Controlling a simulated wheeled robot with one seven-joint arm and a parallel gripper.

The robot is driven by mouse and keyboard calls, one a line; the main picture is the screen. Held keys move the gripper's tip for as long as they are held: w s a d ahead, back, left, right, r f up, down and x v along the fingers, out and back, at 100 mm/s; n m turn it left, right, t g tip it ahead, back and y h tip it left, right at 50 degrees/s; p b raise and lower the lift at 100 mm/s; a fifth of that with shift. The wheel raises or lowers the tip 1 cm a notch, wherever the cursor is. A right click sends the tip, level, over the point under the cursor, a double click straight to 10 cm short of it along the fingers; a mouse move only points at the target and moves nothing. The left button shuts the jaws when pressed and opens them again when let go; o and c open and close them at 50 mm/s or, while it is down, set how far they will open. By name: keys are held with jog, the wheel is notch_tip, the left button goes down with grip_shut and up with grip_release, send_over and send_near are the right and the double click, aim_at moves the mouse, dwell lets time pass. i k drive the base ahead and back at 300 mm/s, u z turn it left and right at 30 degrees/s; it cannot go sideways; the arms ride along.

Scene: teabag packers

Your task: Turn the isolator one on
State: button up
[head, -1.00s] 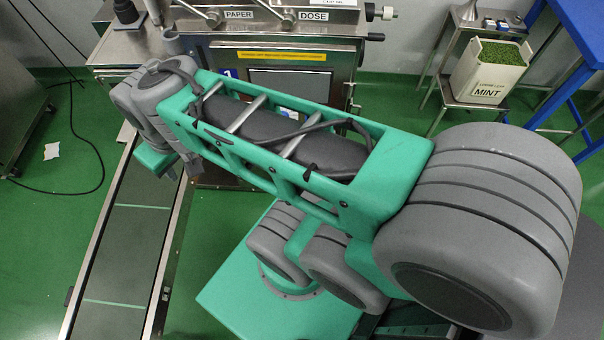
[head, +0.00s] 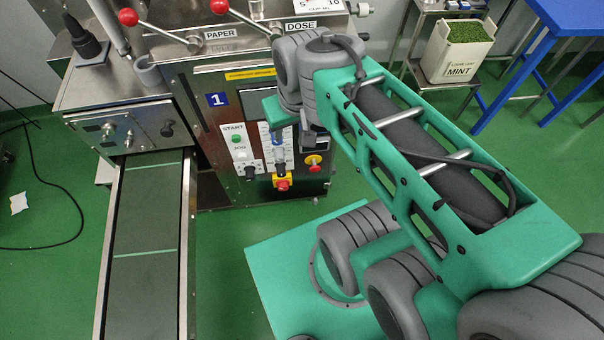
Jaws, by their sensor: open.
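The isolator (head: 313,160) looks to be the red rotary switch on a yellow plate, low on the right of the front panel of the machine with the blue "1" sign. Its handle angle is too small to read surely. My gripper (head: 307,138) is at the end of my green and grey arm, in front of this panel in the picture, just above and left of the isolator.
A red push button on yellow (head: 282,183) sits just left of and below the isolator. A green START button (head: 237,139) is further left. Red-knobbed levers (head: 219,7) are on top. A conveyor (head: 146,255) runs at left. A MINT bin (head: 458,52) stands at right.

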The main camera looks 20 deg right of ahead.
aim_at(282, 184)
jog(key=u, duration=0.2)
jog(key=k, duration=0.6)
jog(key=u, duration=2)
